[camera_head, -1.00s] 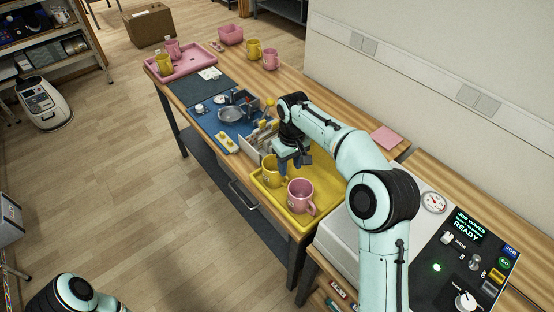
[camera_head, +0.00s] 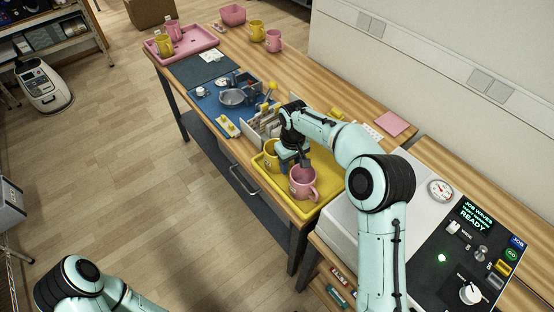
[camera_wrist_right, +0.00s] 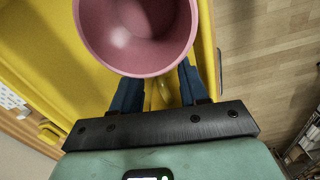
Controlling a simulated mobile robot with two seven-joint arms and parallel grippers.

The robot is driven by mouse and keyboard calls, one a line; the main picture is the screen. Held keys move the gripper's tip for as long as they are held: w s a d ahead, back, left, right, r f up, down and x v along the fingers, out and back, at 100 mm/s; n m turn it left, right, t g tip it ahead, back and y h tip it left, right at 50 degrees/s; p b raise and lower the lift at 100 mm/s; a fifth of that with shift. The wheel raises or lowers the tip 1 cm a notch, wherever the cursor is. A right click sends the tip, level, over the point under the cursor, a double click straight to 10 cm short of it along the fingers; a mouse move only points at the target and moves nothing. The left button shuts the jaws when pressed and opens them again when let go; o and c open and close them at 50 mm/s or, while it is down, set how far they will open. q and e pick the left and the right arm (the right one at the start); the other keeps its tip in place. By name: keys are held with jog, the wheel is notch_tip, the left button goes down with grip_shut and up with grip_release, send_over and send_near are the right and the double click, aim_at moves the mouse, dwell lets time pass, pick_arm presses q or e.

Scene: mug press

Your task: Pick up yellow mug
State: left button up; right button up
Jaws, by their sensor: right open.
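A yellow mug (camera_head: 270,151) stands in the yellow tray (camera_head: 330,168), partly hidden by my right gripper. A pink mug (camera_head: 302,184) stands in the same tray, nearer the front; it also fills the top of the right wrist view (camera_wrist_right: 137,30). My right gripper (camera_head: 296,160) is low over the tray between these two mugs. In the right wrist view its blue fingers (camera_wrist_right: 158,82) are spread, with the pink mug just past their tips. Something yellow shows between them; I cannot tell whether it is mug or tray. My left gripper is out of view.
A pink tray (camera_head: 198,38) with mugs stands at the far end. Another yellow mug (camera_head: 257,30) and pink mug (camera_head: 273,41) stand on the table nearby. A blue mat (camera_head: 212,106) with tools and a control panel (camera_head: 468,240) flank the yellow tray.

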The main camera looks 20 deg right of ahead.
jog(key=shift+f, duration=1.4)
jog(key=shift+r, duration=0.1)
grip_shut()
